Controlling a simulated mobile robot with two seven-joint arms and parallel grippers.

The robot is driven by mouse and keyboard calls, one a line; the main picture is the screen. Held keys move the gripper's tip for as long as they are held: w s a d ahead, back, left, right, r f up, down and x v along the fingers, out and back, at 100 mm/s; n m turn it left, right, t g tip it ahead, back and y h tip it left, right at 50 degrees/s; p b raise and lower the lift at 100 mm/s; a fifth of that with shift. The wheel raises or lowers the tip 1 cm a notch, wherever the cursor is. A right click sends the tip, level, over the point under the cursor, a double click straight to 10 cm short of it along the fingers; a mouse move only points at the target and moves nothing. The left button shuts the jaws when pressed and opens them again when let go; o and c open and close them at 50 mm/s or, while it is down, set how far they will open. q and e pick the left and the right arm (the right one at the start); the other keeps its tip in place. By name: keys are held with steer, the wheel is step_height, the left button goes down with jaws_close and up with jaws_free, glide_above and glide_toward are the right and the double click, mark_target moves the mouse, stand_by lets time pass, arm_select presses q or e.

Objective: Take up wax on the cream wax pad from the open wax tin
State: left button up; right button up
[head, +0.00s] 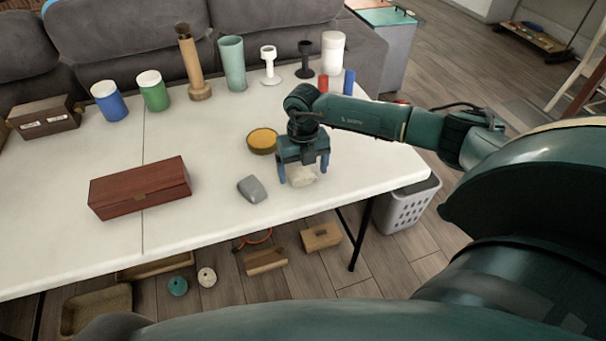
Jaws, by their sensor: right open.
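The cream wax pad (301,177) lies on the white table near its front edge. My right gripper (304,173) is open directly above it, with blue fingertips on either side of the pad; I cannot tell whether they touch it. The open wax tin (262,140), round with yellow-orange wax inside, sits on the table just behind and left of the gripper. My left gripper is not in view.
A grey rounded block (252,189) lies left of the pad. A dark red wooden box (140,188) is farther left on the white table (200,240). Cups, jars and a wooden peppermill-like item (193,65) stand along the back. A grey basket (408,204) is below right.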

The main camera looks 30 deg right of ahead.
mark_target(303, 171)
steer(key=c, duration=1.1)
steer(key=shift+o, duration=0.2)
steer(key=shift+r, duration=0.1)
step_height(303, 171, up, 10)
